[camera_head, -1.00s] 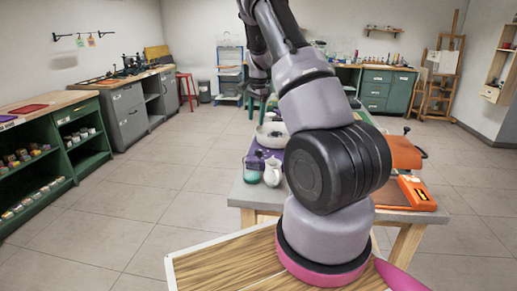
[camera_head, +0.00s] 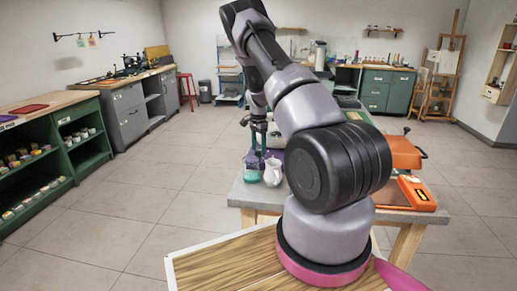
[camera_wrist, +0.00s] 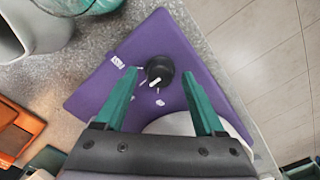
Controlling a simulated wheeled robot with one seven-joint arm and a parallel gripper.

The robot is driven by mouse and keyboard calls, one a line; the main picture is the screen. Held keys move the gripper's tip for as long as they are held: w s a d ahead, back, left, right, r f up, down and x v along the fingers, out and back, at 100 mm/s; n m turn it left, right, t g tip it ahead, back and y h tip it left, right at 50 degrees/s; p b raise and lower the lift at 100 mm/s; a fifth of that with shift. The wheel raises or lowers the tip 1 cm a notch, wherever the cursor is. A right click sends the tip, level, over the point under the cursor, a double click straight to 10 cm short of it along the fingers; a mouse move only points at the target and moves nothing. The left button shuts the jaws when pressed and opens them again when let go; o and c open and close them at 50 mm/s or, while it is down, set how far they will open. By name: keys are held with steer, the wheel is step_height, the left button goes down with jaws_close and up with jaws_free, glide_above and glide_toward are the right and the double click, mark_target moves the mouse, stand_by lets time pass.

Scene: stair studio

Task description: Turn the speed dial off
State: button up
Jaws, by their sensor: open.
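The black speed dial (camera_wrist: 161,67) sits on a purple panel (camera_wrist: 93,88) in the wrist view. A white pointer mark on the dial points down and slightly left. Small white labels are on the panel around it; one is at the dial's left. My gripper (camera_wrist: 164,76) is open, its teal fingers on either side of the dial and apart from it. In the head view my gripper (camera_head: 258,142) points down at the table, near a teal jar. The dial is hidden there, and I cannot tell the fingers' height above the panel.
A teal jar (camera_head: 253,169) and a white pitcher (camera_head: 272,173) stand on the grey table (camera_head: 243,193) near my gripper. An orange scale-like device (camera_head: 417,194) and an orange press (camera_head: 402,152) are at the table's right. The floor left of the table is clear.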

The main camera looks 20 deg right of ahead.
steer(key=shift+f, duration=0.1)
jaws_close()
steer(key=shift+n, duration=0.4)
steer(key=n, duration=0.3)
steer(key=shift+n, duration=2.6)
jaws_free()
